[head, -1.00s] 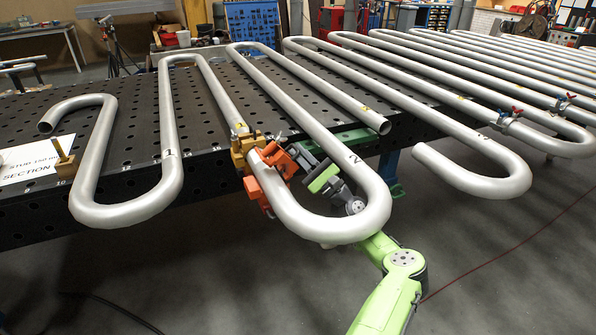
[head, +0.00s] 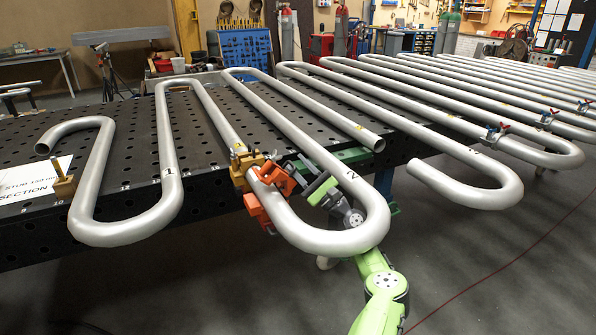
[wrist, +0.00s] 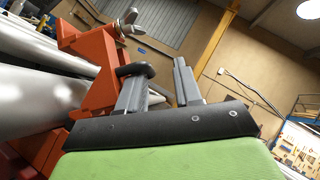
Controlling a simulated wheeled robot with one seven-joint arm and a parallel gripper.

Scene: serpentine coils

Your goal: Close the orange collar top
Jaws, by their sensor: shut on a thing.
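The orange collar (head: 257,208) sits around the silver pipe marked 2, just in front of a brass clamp block (head: 240,168). Its orange top (head: 275,178) stands on the pipe's upper right side; whether it meets the lower part cannot be told. My gripper (head: 302,178) reaches in from the right, its fingers against the top. In the wrist view my gripper (wrist: 160,88) has its fingers around a dark rounded handle (wrist: 135,70) beside the orange collar frame (wrist: 88,75). Part of the grip is hidden behind the left finger. A silver wing-shaped fastener (wrist: 126,22) shows above.
The pipe bend (head: 355,238) curves close around my arm at the front right. A perforated black table (head: 130,150) lies beneath the coils. More coils (head: 480,195) with small red-and-blue clamps (head: 495,132) stretch to the right.

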